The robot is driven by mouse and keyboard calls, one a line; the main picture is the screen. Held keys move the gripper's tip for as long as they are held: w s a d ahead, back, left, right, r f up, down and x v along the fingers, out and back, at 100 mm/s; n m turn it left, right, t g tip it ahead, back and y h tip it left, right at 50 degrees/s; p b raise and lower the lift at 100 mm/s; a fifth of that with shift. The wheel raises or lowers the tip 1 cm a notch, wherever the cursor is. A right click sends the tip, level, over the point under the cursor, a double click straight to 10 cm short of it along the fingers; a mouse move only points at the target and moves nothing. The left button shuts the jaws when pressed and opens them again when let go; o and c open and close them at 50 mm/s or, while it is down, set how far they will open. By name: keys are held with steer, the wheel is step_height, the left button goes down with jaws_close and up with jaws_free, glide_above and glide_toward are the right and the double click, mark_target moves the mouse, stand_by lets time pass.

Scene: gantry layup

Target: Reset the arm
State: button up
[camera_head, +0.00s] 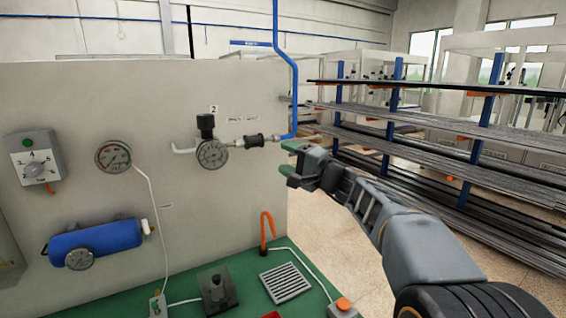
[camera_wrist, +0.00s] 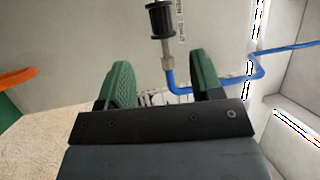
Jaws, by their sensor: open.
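My gripper (camera_head: 290,164) reaches in from the right in the head view, at the right edge of the white panel (camera_head: 90,90). Its two green fingers also show in the wrist view (camera_wrist: 158,85), apart with a gap between them. No object is seen between them. A blue pipe (camera_head: 294,90) and a black inline fitting (camera_head: 254,141) are on the panel just above and left of the gripper in the head view. In the wrist view the black fitting (camera_wrist: 161,18) and blue pipe (camera_wrist: 182,90) lie beyond the fingers.
The panel carries a regulator gauge (camera_head: 212,153), a second gauge (camera_head: 113,156), a dial box (camera_head: 33,157) and a blue tank (camera_head: 97,243). A green bench (camera_head: 185,290) holds a grille (camera_head: 285,282) and an orange hook (camera_head: 266,230). A rack of long bars (camera_head: 440,143) stands behind my arm.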

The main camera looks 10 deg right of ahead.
steer(key=shift+s+d, duration=0.25)
steer(key=shift+d, duration=0.1)
steer(key=shift+d, duration=0.1)
steer(key=s+a+f+n+g+h, duration=0.1)
steer(key=s+f+g+h, duration=0.25)
steer(key=f, duration=0.45)
steer(key=s+f+n+g+h, duration=0.1)
steer(key=s+f+g+h, duration=0.2)
steer(key=f, duration=0.6)
steer(key=s+d+f+n+g+h+p, duration=0.1)
steer(key=s+d+f+n+h, duration=0.1)
steer(key=s, duration=0.4)
steer(key=s+d+f+n+g+h+p, duration=0.1)
steer(key=s+f+n+h, duration=0.1)
steer(key=s, duration=0.5)
steer(key=s+d+f+n+g+h+p, duration=0.1)
steer(key=s+d+f+n+g+h, duration=0.1)
steer(key=s, duration=0.5)
steer(key=shift+d+f+n+h, duration=0.3)
steer(key=shift+f+h, duration=0.35)
steer(key=shift+f, duration=0.5)
steer(key=shift+s, duration=0.1)
